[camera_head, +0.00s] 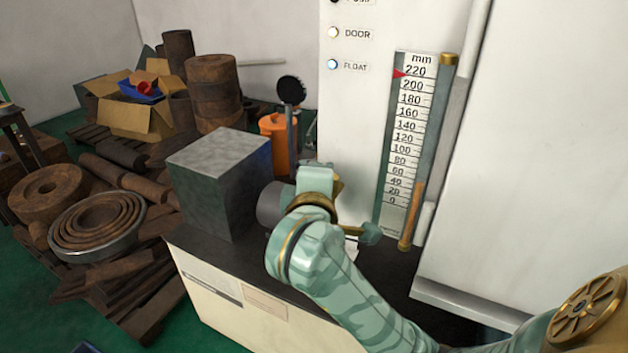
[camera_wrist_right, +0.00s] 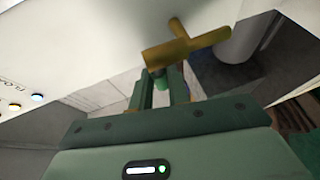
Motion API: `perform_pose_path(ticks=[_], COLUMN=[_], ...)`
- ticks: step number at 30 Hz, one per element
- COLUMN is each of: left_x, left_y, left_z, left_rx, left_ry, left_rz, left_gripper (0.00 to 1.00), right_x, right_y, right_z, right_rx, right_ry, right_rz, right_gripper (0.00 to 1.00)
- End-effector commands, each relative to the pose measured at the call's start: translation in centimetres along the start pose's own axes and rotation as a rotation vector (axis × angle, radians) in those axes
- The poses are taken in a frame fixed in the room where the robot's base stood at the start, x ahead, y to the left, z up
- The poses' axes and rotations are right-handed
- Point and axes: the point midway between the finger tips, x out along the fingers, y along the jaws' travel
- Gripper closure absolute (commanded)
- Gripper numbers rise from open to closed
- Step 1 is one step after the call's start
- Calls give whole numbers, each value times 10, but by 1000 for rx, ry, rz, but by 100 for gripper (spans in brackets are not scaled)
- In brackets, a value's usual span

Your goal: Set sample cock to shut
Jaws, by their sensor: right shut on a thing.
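The sample cock (camera_wrist_right: 186,46) shows in the right wrist view as a brass body with a crossing bar and a small green part below it. My right gripper (camera_wrist_right: 163,90) is shut on that green part, between its two green fingers. In the head view my right wrist comes in from the lower right and hides most of the cock and the fingers. A teal knob (camera_head: 370,235) on a brass stem shows just right of the wrist; I cannot tell whether it belongs to the cock. My left gripper is not in view.
A level gauge (camera_head: 408,130) with a red pointer near its top stands on the white cabinet (camera_head: 355,110). A grey block (camera_head: 222,180) sits on the dark bench top, left of my wrist. Piled brown rings and pipes (camera_head: 98,228) lie further left.

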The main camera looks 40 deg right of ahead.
Motion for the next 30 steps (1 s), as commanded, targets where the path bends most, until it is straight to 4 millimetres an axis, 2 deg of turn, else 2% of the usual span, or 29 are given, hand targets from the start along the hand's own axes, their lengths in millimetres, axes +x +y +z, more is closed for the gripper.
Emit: perform_pose_path(ticks=[7,8,9,10,18,22,27,30], left_x=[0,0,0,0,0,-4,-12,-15], left_y=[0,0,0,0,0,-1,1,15], left_z=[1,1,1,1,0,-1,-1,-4], left_rx=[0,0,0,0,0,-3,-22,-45], left_ry=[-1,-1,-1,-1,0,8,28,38], left_rz=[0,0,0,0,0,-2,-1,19], left_gripper=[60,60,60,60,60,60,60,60], right_x=[0,0,0,0,-1,-11,-48,-77], right_y=[-3,-3,-3,-3,-1,0,2,2], right_z=[-1,-1,-1,-1,0,-1,-1,-1], right_rx=[-2,-2,-2,-1,0,2,3,4], right_ry=[2,2,2,2,1,2,5,5], right_rz=[-9,-9,-9,-8,-4,-4,-7,-8], right_gripper=[100,77,66,61,61,61,61,61])
